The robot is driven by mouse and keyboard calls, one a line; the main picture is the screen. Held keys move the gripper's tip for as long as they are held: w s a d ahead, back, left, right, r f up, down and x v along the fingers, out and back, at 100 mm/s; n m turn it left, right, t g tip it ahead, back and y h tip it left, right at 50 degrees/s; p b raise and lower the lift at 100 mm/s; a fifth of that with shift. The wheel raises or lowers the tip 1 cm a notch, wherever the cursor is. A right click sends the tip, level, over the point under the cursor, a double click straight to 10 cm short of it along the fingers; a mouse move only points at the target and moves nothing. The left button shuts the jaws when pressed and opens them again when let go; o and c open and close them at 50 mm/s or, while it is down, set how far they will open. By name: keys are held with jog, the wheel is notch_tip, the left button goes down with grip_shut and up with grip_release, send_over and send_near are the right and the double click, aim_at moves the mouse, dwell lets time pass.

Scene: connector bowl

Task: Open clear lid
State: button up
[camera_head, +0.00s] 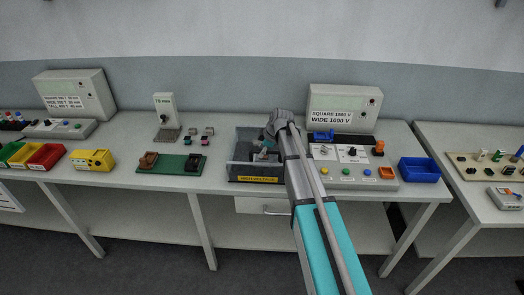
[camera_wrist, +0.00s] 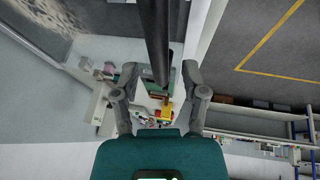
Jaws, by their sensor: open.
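A grey box (camera_head: 240,170) with a yellow label on its front stands on the bench, left of my arm. Its upper part looks see-through, and I take this as the clear lid; its edges are hard to make out. My gripper (camera_head: 266,141) is over the box, partly hidden by my own wrist. In the wrist view my gripper (camera_wrist: 159,72) has its two fingers wide apart. A dark bar (camera_wrist: 155,40) runs down from the top between the fingers, with gaps on both sides. I cannot tell whether it belongs to the lid.
Right of the box stands a control panel (camera_head: 352,173) with coloured buttons, a tall labelled unit (camera_head: 360,99) behind it and a blue bin (camera_head: 420,170) beyond. Left of the box lie a green board (camera_head: 171,168) and a yellow block (camera_head: 92,159). Bench between these is bare.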

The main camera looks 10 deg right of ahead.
grip_shut()
